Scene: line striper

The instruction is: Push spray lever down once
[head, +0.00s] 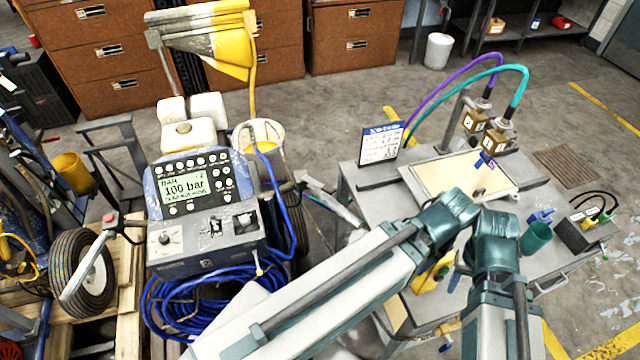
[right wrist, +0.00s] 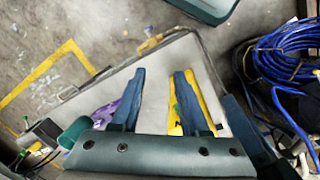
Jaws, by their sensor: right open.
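My right gripper (right wrist: 160,72) is open and empty in the right wrist view, with two blue fingers apart above the table. A yellow part (right wrist: 204,93) shows beside and partly behind its right finger; whether they touch I cannot tell. In the head view a yellow part (head: 432,275) sits at the table's near side, partly behind my arm. My arm links hide most of the right gripper there. I cannot tell which part is the spray lever. A red-tipped lever (head: 110,218) stands left of the control panel (head: 195,185), which reads 100 bar. My left gripper is not in view.
The grey table has a framed tray (head: 430,185), a teal cup (head: 535,238), and purple and teal hoses (head: 520,88) at its back. A blue coiled hose (head: 200,300) lies below the panel, and also shows in the right wrist view (right wrist: 275,55). Floor right of the table is open.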

